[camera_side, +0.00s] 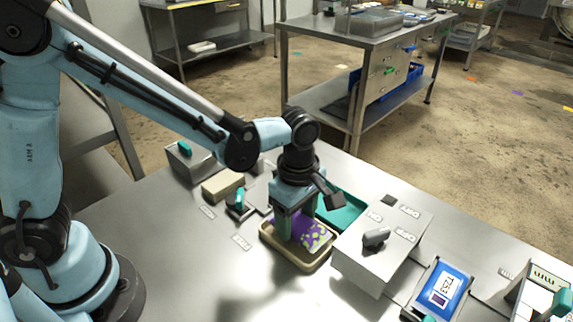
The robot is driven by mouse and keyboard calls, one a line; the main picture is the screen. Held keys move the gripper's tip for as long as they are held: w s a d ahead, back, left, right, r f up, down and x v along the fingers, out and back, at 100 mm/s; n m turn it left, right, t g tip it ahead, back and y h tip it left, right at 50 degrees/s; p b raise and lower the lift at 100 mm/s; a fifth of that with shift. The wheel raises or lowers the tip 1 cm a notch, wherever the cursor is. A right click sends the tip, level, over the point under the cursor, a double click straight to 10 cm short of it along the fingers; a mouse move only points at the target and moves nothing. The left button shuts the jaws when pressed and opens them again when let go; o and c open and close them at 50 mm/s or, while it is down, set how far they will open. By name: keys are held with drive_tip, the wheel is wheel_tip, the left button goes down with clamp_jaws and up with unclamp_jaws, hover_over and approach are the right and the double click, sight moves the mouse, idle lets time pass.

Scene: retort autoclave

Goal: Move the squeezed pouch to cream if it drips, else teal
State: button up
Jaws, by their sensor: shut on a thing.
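My gripper (291,228) points down and is shut on a purple pouch (316,234) with yellow-green spots. The pouch is at the cream tray (283,254), within its rim as seen from this side. I cannot tell whether the pouch rests on the tray floor or hangs just above it. The teal tray (347,212) lies just behind and to the right, partly hidden by my gripper. No drip shows on the pouch, but its underside is hidden.
A grey box with a dark knob (375,238) stands close on the right. Beyond it lies a blue device (439,289). A beige block (222,186) and a small teal-handled fixture (239,204) stand to the left. The front table area is clear.

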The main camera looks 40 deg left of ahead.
sight(297, 221)
drive_tip(key=o, duration=1.2)
drive_tip(key=shift+f, duration=0.1)
wheel_tip(297, 221, up, 13)
drive_tip(key=s+a+f+m+t, duration=0.1)
drive_tip(key=s+a+m+t, duration=0.1)
drive_tip(key=a+m, duration=0.5)
drive_tip(key=s+a+f+m+t, duration=0.1)
drive_tip(key=s+a+m+t, duration=0.2)
drive_tip(key=m, duration=0.8)
drive_tip(key=shift+s+a+t, duration=0.25)
drive_tip(key=shift+a+t, duration=0.85)
drive_tip(key=shift+a, duration=0.9)
